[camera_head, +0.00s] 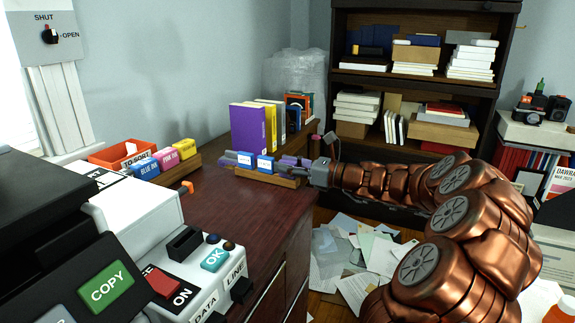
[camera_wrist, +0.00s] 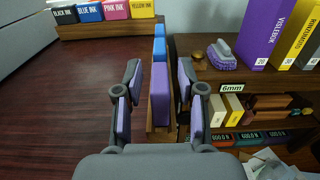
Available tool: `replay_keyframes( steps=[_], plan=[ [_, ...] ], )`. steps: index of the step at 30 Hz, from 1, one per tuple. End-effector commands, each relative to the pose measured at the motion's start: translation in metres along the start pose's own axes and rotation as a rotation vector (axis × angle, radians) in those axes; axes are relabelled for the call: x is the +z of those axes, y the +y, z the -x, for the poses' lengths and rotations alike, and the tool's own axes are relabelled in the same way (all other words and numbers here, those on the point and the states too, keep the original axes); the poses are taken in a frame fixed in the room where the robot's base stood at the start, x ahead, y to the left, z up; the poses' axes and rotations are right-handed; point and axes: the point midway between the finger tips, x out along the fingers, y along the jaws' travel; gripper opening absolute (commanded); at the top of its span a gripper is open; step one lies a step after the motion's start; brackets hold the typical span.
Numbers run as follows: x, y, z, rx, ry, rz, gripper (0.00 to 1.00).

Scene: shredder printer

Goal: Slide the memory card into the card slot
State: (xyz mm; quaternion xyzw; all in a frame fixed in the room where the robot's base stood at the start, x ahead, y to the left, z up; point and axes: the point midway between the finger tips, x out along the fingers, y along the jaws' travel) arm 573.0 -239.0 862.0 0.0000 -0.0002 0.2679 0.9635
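My gripper (camera_wrist: 159,75) is open, with one finger on each side of a purple upright card-like block (camera_wrist: 160,95). Gaps show on both sides of it. The block stands in a narrow wooden rack (camera_wrist: 150,125), in line with blue blocks (camera_wrist: 159,48) farther along. In the head view, my gripper (camera_head: 290,163) is at the right end of this rack, beside blue blocks with white labels (camera_head: 265,163). Which block is the memory card I cannot tell. A black raised slot (camera_head: 185,243) shows on the white printer panel; I cannot tell whether it is the card slot.
An ink rack (camera_wrist: 120,27) stands at the back left of the wrist view. Upright books (camera_head: 250,130) stand behind the block rack. The dark wooden desktop (camera_head: 215,205) is mostly clear between rack and printer. Papers (camera_head: 350,265) litter the floor.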

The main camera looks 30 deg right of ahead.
Motion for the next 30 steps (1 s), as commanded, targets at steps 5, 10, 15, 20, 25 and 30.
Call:
replay_keyframes(
  steps=[5,10,15,20,25,30],
  plan=[
    [-0.001,0.0,0.0,0.0,0.001,0.0,0.39],
    [-0.004,0.0,0.0,-0.001,0.002,0.001,0.39],
    [0.004,-0.001,0.019,-0.004,-0.001,-0.001,0.39],
    [0.007,-0.002,0.045,-0.003,-0.003,-0.001,0.39],
    [0.004,-0.003,0.067,-0.003,0.001,0.0,0.39],
    [0.003,-0.002,0.077,-0.002,0.001,0.0,0.39]
  ],
)
